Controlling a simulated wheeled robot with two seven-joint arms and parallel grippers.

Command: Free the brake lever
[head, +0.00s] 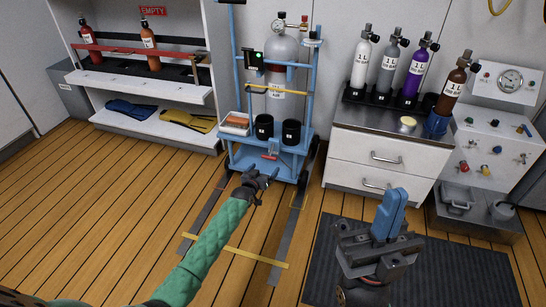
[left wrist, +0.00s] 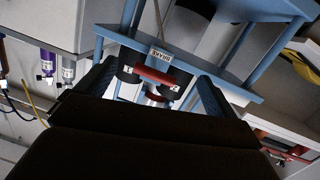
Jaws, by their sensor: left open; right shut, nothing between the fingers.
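The brake lever (head: 270,156) is a small red bar low on the front of the blue cart (head: 240,165). In the left wrist view the red bar (left wrist: 157,77) sits just below a BRAKE label (left wrist: 162,54). My left gripper (head: 263,174) is open in front of the cart's lower shelf. In the left wrist view its fingers (left wrist: 152,88) stand apart on either side of the bar; contact cannot be told. My right gripper (head: 391,203) is shut and empty above the dark mat, away from the cart.
The cart carries a grey cylinder (head: 282,55), two black cups and a tray (head: 236,123). A white cabinet (head: 375,160) with bottles stands to its right, and a shelf (head: 150,90) to its left. Dark floor strips (head: 286,245) and a yellow line (head: 235,250) lie before the cart.

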